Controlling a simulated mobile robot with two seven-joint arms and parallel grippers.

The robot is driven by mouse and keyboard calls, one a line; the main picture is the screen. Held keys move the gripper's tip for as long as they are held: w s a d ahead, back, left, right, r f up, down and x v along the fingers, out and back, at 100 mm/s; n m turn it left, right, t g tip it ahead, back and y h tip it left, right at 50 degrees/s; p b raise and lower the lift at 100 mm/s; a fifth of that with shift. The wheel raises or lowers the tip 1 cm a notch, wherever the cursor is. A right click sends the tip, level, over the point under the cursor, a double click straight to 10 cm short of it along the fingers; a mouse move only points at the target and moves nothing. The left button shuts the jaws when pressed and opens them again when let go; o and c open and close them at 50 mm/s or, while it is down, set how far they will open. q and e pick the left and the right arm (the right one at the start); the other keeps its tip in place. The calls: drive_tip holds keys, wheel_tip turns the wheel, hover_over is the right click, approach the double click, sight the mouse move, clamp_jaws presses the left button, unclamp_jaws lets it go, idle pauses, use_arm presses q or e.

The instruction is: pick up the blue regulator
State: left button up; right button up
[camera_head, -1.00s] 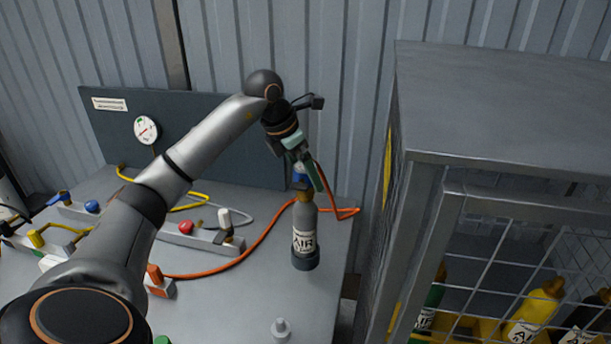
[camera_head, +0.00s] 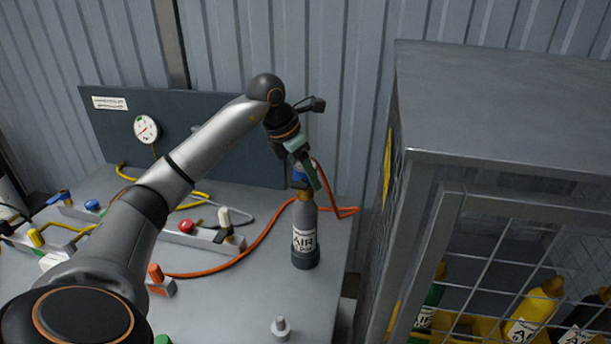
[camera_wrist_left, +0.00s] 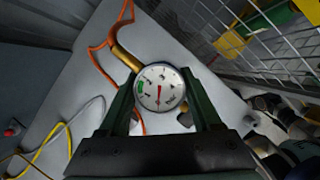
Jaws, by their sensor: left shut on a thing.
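The blue regulator (camera_head: 300,176) is at the top of a grey air cylinder (camera_head: 305,232), just above its brass valve (camera_head: 304,195). I cannot tell whether regulator and valve still touch. My left gripper (camera_head: 309,176) is shut on the regulator from above and hides part of it. In the left wrist view the regulator's round white gauge (camera_wrist_left: 160,87) faces the camera between the two green fingers of the left gripper (camera_wrist_left: 160,95). The cylinder stands upright on the grey table (camera_head: 240,305). My right gripper is not in view.
An orange hose (camera_head: 250,250) runs over the table towards the regulator. A mesh cage (camera_head: 480,110) holding yellow and green cylinders stands at the right. Valve blocks (camera_head: 205,238) are at the left. A panel with a wall gauge (camera_head: 146,129) stands behind.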

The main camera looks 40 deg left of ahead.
use_arm(q)
drive_tip(key=shift+c, duration=1.4)
drive_tip(key=shift+r, duration=0.1)
drive_tip(key=shift+r, duration=0.1)
drive_tip(key=shift+r, duration=0.55)
wheel_tip(320, 180, up, 2)
drive_tip(key=s+r, duration=0.2)
drive_tip(key=s+d+r+b, duration=0.1)
drive_tip(key=s+r, duration=0.1)
drive_tip(key=r, duration=0.1)
drive_tip(key=shift+s+d+r, duration=0.15)
drive_tip(key=shift+r, duration=0.05)
drive_tip(key=s+d+r+b, duration=0.1)
drive_tip(key=s+d+r, duration=0.2)
drive_tip(key=s, duration=0.6)
drive_tip(key=shift+r, duration=0.6)
